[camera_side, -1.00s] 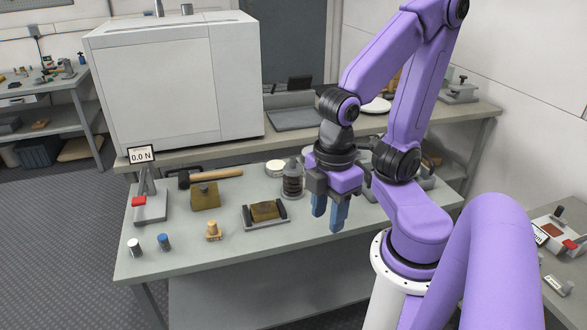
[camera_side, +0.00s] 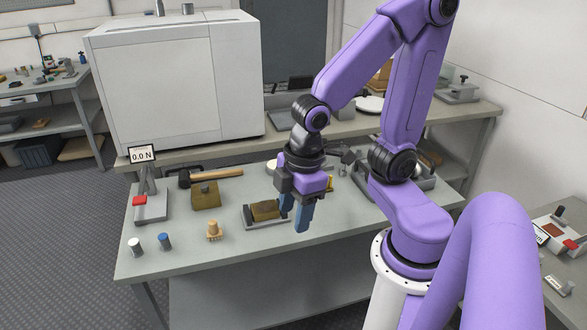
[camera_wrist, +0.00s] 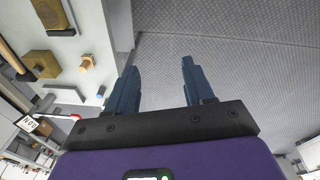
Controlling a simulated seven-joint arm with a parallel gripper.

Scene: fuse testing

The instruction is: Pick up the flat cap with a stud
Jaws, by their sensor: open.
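A small tan piece (camera_side: 214,230) with an upright round stud on a flat base stands near the front edge of the bench. It looks like the flat cap with a stud. It also shows in the wrist view (camera_wrist: 87,62), left of my fingers. My gripper (camera_side: 293,213) is open and empty, pointing down above the bench, to the right of the tan piece and apart from it. Its two blue fingers (camera_wrist: 158,70) are spread in the wrist view, with only floor seen between them.
A brown block in a grey holder (camera_side: 266,211) sits between the tan piece and my gripper. A brown block (camera_side: 205,195), a mallet (camera_side: 215,175) and a force gauge stand (camera_side: 150,205) are behind and left.

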